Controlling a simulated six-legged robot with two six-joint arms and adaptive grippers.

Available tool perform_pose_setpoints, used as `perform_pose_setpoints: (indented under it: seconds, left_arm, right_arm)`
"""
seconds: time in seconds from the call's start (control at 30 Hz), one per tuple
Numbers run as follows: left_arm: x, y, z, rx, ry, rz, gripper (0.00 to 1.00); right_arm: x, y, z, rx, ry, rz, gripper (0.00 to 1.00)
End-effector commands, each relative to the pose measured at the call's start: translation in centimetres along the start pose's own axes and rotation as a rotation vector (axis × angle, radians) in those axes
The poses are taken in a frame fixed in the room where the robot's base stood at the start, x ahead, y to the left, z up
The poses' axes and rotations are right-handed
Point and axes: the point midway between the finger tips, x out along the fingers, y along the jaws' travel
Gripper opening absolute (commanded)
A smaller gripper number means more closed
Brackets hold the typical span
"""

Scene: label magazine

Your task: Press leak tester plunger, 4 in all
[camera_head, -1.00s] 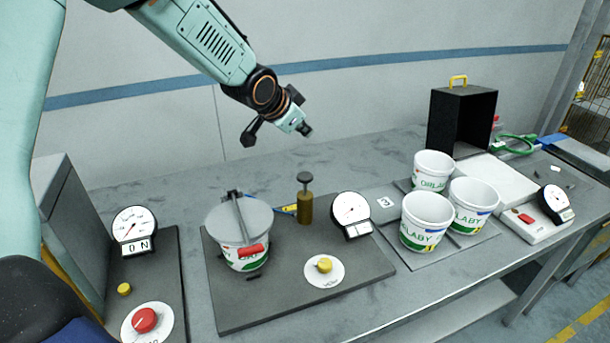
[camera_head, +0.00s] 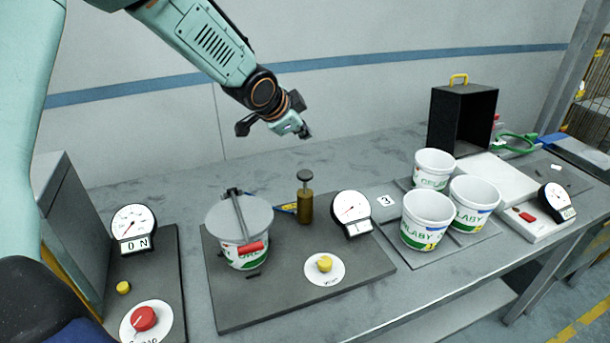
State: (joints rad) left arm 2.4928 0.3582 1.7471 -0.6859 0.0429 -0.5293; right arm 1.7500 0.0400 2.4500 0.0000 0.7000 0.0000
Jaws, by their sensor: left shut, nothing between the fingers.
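The leak tester is a dark plate (camera_head: 285,305) bearing a bucket under a grey lid (camera_head: 240,217) with a clamp bar and red handle (camera_head: 251,247). Behind it stands the brass plunger (camera_head: 305,204) with a dark round knob on top, upright. A round gauge (camera_head: 350,210) and a yellow knob on a white disc (camera_head: 324,264) are on the same plate. My left gripper (camera_head: 304,130) is shut and empty, in the air above and behind the plunger, apart from it. My right gripper is not in view.
Three white buckets (camera_head: 427,219) stand on a grey tray to the right. At left are a dial with an ON display (camera_head: 133,228) and a red knob (camera_head: 143,319). Bench behind the plunger is clear.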

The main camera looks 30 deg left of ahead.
Motion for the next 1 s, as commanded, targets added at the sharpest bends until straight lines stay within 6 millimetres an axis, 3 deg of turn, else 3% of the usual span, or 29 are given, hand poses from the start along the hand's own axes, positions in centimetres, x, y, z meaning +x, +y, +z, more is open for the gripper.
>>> perform_pose_setpoints:
  seconds: [0.7, 1.0]
  left_arm:
    - [5.0, 3.7, 3.7, 0.0, 0.0, 0.0, 0.0]
    - [5.7, 4.2, 4.1, 0.0, 0.0, 0.0, 0.0]
  right_arm:
    - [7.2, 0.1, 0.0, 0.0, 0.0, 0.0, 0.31]
    - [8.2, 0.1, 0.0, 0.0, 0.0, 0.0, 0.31]
